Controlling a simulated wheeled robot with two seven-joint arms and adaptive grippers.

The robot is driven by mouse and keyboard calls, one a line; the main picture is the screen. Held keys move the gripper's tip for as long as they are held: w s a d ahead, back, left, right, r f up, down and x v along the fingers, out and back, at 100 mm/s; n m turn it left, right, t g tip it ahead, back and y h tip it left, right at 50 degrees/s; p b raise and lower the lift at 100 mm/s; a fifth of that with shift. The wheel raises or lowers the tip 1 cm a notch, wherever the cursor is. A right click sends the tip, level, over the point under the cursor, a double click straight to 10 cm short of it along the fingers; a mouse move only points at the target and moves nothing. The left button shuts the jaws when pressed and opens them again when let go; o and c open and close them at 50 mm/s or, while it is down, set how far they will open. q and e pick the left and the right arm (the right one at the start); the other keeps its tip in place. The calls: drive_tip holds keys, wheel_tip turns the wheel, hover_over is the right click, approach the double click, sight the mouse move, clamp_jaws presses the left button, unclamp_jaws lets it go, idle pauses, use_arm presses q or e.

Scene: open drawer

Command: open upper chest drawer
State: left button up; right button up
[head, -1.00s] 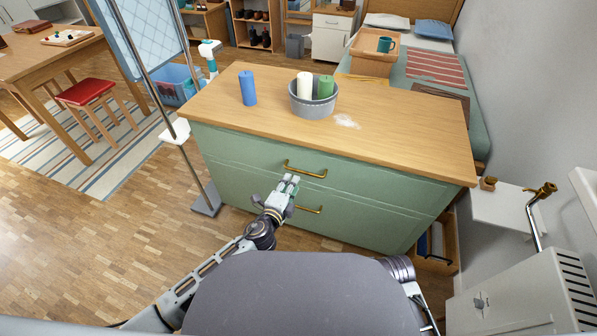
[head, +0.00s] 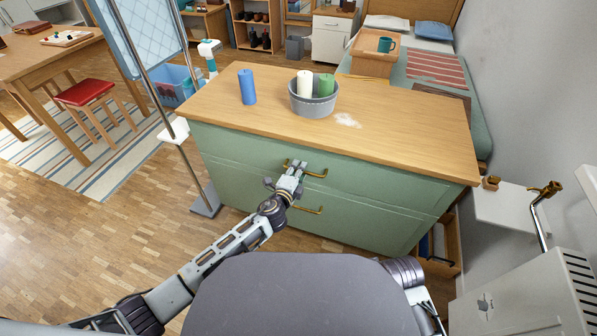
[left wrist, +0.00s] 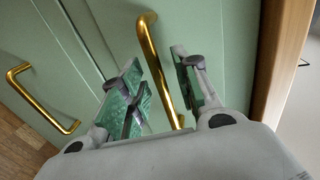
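The green chest has a closed upper drawer (head: 375,182) with a brass upper handle (head: 317,174). The upper handle also shows in the left wrist view (left wrist: 152,62), running between the two fingers. My left gripper (head: 297,167) is at this handle in the head view, covering its middle. In the left wrist view my left gripper (left wrist: 165,80) is open, one finger on each side of the handle. The lower drawer's brass handle (head: 308,209) is just below; it also shows in the left wrist view (left wrist: 42,98). My right gripper is not in view.
On the wooden chest top (head: 400,135) stand a blue candle (head: 247,87) and a grey bowl (head: 312,104) with candles. A metal stand (head: 205,203) is left of the chest. A wall and white radiator (head: 520,285) are at the right.

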use_arm(q)
drive_tip(key=shift+w+d, duration=0.1)
drive_tip(key=shift+w, duration=0.2)
drive_tip(key=shift+c, duration=0.5)
clamp_jaws()
